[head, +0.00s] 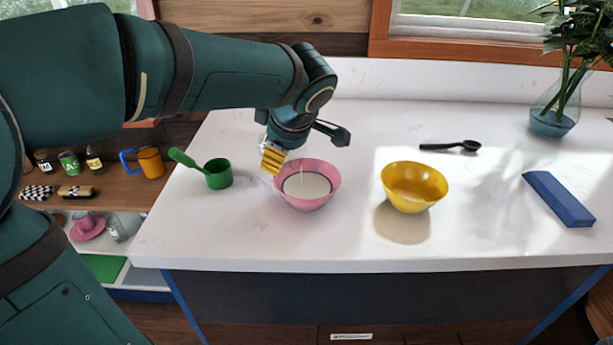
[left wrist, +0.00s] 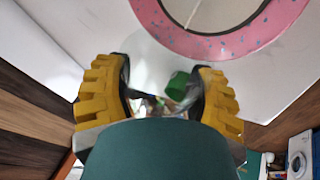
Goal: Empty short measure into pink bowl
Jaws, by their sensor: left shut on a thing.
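The pink bowl (head: 309,199) stands on the white counter and holds a white fill with a dark ring around it. A thin pale streak rises from the fill. My left gripper (head: 273,158) is above the bowl's left rim, yellow fingers tilted down. It is shut on a small clear thing, likely the short measure, mostly hidden by fingers and arm. In the left wrist view the gripper (left wrist: 158,95) has this glassy thing (left wrist: 152,105) between its pads, and the pink bowl's rim (left wrist: 205,45) is close by. My right gripper is not in view.
A green scoop (head: 218,174) stands left of the pink bowl. A yellow bowl (head: 414,188) stands right, with a black spoon (head: 452,146) behind. A blue block (head: 557,199) and plant vase (head: 553,122) are far right. A lower shelf holds jars and an orange mug (head: 151,162).

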